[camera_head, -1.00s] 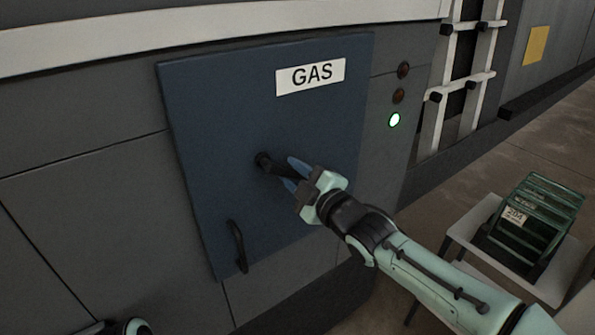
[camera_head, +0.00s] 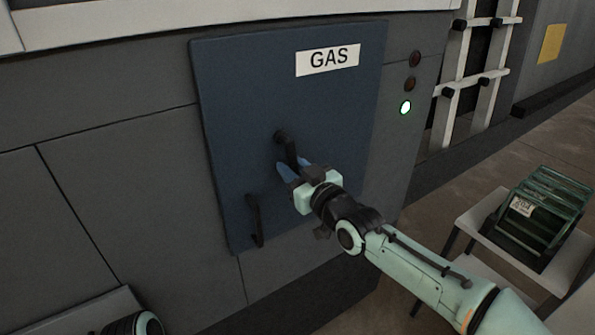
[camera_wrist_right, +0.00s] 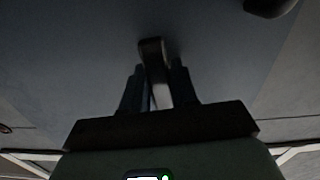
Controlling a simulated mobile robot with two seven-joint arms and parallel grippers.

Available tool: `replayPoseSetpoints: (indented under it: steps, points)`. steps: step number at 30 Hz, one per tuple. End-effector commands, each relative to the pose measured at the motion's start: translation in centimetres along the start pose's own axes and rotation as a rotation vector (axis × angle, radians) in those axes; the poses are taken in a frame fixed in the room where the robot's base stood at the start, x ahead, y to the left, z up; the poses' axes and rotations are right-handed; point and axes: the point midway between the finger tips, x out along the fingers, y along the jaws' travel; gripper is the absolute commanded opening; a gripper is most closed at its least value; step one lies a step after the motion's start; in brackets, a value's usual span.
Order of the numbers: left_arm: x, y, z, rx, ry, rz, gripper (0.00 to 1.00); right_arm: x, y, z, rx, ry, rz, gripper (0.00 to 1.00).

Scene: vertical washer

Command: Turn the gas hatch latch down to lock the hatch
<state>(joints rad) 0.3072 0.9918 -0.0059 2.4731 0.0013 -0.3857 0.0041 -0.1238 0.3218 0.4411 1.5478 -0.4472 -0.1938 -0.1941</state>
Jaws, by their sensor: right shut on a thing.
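The blue gas hatch (camera_head: 240,95) with a white GAS label (camera_head: 327,60) lies closed against the grey machine wall. A dark latch (camera_head: 287,142) sits near its middle and points downward, leaning slightly to the right. My right gripper (camera_head: 291,170) is shut on the latch's lower part, between its blue-tipped fingers. In the right wrist view the latch (camera_wrist_right: 152,50) runs down between the two dark fingers. A dark curved handle (camera_head: 255,220) is fixed at the hatch's lower left, apart from my gripper. A small part of my left arm shows at the bottom left; its gripper is not in view.
Indicator lights (camera_head: 405,107) are on the wall right of the hatch, the lowest one lit green-white. A white ladder (camera_head: 470,75) stands farther right.

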Motion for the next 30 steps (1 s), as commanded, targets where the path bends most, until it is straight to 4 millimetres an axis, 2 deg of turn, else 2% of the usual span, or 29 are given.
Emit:
replayPoseSetpoints:
  steps: [9,25,26,27,30]
  points:
    - [0.94,-0.41,0.22,-0.002,-0.004,-0.002,0.00,0.00,-0.58,-0.02,0.113,0.001,-0.001,0.00]
    - [1.01,-0.44,0.23,-0.002,-0.005,-0.002,0.00,0.01,-0.67,-0.13,0.136,0.001,-0.001,0.00]
    - [1.01,-0.44,0.23,-0.002,-0.005,-0.002,0.00,0.01,-0.67,-0.13,0.137,0.001,-0.001,0.38]
    - [1.01,-0.44,0.23,-0.002,-0.005,-0.002,0.00,0.01,-0.67,-0.13,0.136,0.001,-0.001,0.49]
    - [1.01,-0.44,0.23,-0.002,-0.005,-0.002,0.00,0.00,-0.65,-0.11,0.135,0.001,-0.001,0.49]
